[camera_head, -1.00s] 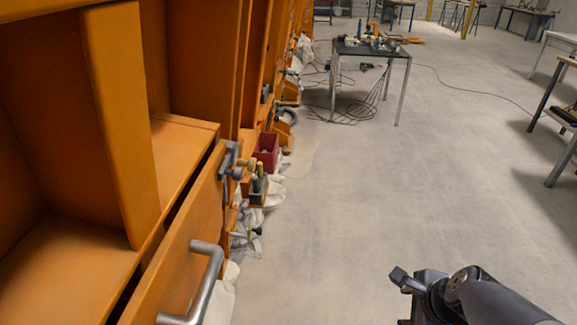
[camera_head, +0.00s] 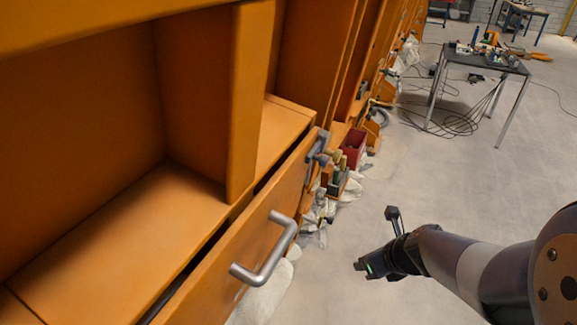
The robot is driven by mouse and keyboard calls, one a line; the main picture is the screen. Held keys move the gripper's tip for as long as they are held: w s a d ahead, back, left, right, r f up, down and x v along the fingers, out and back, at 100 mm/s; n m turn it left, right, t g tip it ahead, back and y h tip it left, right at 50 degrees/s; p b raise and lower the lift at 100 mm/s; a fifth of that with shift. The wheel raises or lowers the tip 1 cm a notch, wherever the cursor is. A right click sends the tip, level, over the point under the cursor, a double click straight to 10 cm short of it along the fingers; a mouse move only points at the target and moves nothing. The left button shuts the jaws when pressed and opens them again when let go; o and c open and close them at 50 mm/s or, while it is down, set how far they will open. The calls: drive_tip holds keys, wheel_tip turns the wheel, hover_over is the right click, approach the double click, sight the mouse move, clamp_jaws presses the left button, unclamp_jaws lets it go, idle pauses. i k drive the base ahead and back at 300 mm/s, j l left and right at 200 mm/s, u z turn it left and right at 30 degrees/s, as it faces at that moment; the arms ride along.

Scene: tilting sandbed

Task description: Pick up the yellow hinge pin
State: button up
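A small brass-yellow part (camera_head: 333,155) sits beside a grey metal bracket (camera_head: 317,147) at the far top end of the orange panel. It may be the yellow hinge pin, but it is too small to tell. My gripper (camera_head: 377,239) is to the right of the panel, over the floor, with its two dark fingers spread apart and nothing between them. It is well apart from the bracket and the yellow part.
The orange panel (camera_head: 238,262) carries a grey bar handle (camera_head: 268,252). A red box (camera_head: 353,147) and white bags stand along the orange structure. A dark table (camera_head: 480,58) with tools and trailing cables is at the back.

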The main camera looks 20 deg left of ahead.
sight(344, 160)
drive_tip(key=i+l+u, duration=0.45)
drive_tip(key=i, duration=0.25)
drive_tip(key=i+l+u, duration=0.45)
drive_tip(key=i+l, duration=0.45)
drive_tip(key=l, duration=0.15)
